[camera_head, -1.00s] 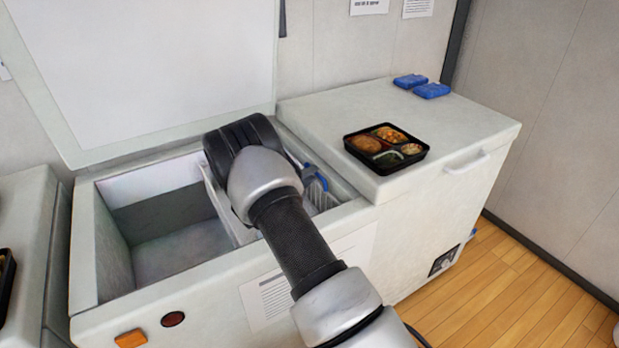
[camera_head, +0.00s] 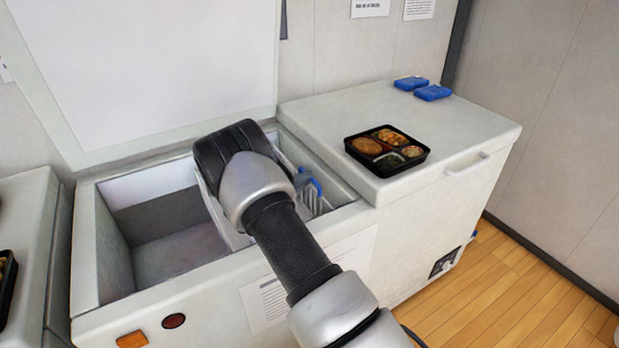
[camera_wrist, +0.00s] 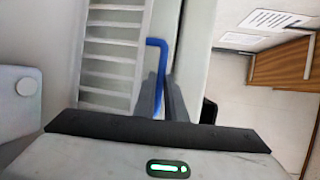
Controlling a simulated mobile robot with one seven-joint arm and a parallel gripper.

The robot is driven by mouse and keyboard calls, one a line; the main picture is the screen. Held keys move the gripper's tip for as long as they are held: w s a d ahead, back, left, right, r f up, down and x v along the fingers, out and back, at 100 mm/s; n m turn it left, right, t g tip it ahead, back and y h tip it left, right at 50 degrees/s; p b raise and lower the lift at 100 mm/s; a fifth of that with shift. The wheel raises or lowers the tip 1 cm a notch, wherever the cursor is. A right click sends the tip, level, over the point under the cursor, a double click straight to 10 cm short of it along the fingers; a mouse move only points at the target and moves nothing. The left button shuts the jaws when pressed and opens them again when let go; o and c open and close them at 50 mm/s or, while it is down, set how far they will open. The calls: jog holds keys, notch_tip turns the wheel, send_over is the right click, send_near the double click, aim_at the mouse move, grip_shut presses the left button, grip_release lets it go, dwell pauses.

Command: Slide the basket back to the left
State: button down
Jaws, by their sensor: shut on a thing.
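The white slatted basket (camera_head: 318,204) sits inside the open chest freezer (camera_head: 88,250), toward its right side, partly hidden behind my arm. Its blue handle (camera_head: 315,184) shows just right of my wrist. In the wrist view, the basket (camera_wrist: 108,62) lies left of my fingers and the blue handle (camera_wrist: 157,43) runs down to them. My gripper (camera_wrist: 167,84) is shut on this handle. In the head view the fingers are mostly hidden by my wrist.
The freezer's left part is empty down to its floor (camera_head: 180,255). A black bento tray (camera_head: 366,164) stands on the closed right lid (camera_head: 440,130), with two blue packs (camera_head: 432,93) behind it. The raised lid (camera_head: 150,70) leans at the back.

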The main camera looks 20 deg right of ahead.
jog(key=s+a, duration=0.3)
jog(key=a, duration=1.2)
jog(key=s+a+b, duration=0.1)
jog(key=s+a, duration=0.1)
jog(key=a, duration=1.2)
jog(key=shift+s+a, duration=0.4)
jog(key=c, duration=2.1)
grip_release()
jog(key=shift+a, duration=0.1)
jog(key=p+v, duration=0.1)
jog(key=v, duration=1.1)
